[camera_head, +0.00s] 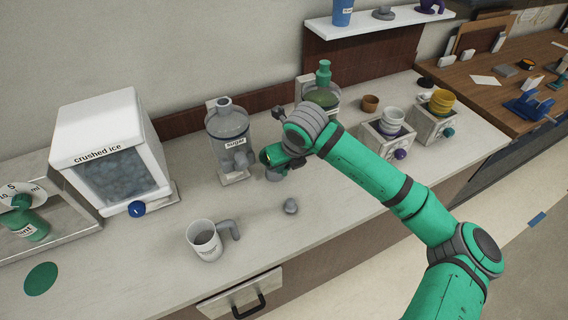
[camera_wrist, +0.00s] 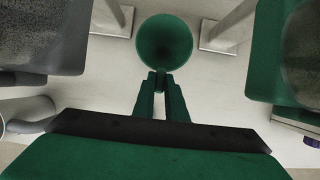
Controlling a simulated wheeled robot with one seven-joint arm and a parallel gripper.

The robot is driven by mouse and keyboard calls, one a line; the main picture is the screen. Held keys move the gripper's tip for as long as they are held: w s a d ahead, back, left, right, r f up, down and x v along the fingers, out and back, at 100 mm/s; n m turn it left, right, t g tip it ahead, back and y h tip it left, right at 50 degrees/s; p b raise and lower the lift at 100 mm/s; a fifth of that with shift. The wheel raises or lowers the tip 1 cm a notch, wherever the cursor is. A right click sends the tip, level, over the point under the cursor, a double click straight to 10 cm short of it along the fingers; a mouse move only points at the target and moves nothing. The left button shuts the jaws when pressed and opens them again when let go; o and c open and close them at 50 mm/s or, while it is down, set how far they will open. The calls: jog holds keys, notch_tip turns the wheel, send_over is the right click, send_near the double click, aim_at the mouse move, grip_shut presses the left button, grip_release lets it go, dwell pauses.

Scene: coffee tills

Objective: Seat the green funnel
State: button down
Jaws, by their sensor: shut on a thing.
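In the wrist view my gripper (camera_wrist: 161,80) is shut on the green funnel (camera_wrist: 165,42), gripping it at its near rim. I look down into its round mouth, which hides its spout. Bare counter shows around it.
The sugar dispenser fills the wrist view's left side (camera_wrist: 40,35). A labelled grey mug (camera_head: 204,241) and a small grey knob-like piece (camera_head: 290,206) stand on the front counter. The crushed-ice bin (camera_head: 110,150) is left. Stacked cups (camera_head: 392,118) stand right. A shelf (camera_head: 375,22) hangs behind.

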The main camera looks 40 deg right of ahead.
jog(key=c, duration=1.7)
grip_release()
jog(key=shift+f, duration=0.1)
jog(key=v, duration=1)
jog(key=shift+s+r, duration=0.2)
jog(key=shift+r, duration=0.2)
